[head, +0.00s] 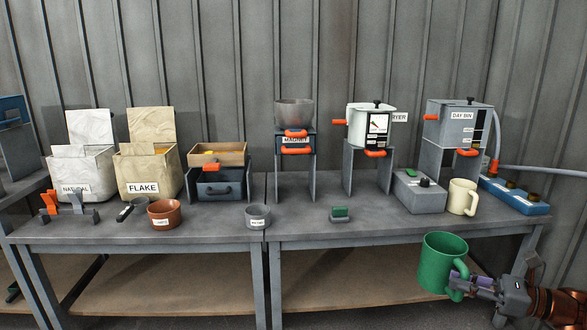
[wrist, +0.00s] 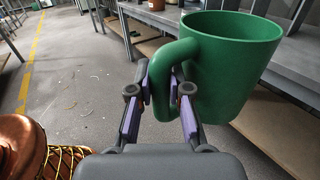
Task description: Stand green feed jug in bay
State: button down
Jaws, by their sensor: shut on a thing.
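The green feed jug (head: 436,262) is upright and held in the air in front of the right table. My gripper (head: 466,283) is shut on its handle, at the right side of the jug in the head view. In the wrist view, the jug (wrist: 232,65) fills the upper right, with its handle between the fingers of my gripper (wrist: 162,88). The inside of the jug is mostly hidden. A blue base (head: 520,198) with round fittings lies at the table's right end. I cannot tell which place is the bay.
A cream jug (head: 462,197) stands on the right table beside a grey box (head: 419,192). The day bin (head: 459,122), dryer (head: 370,127) and magnet hopper (head: 294,114) stand on raised supports. The table front (head: 400,232) is largely clear.

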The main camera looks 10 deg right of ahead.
jog(key=s+f+x, duration=0.1)
jog(key=f+x, duration=0.2)
jog(key=x, duration=1.3)
jog(key=a+f+x, duration=0.1)
jog(key=f+x, duration=0.2)
jog(key=x, duration=1.3)
notch_tip(320, 180, up, 23)
jog(key=p, duration=3)
jog(key=shift+s+d+f+g+y, duration=0.2)
jog(key=shift+d+f+g+y, duration=0.05)
jog(key=shift+d+g+y, duration=0.05)
jog(key=shift+d, duration=0.1)
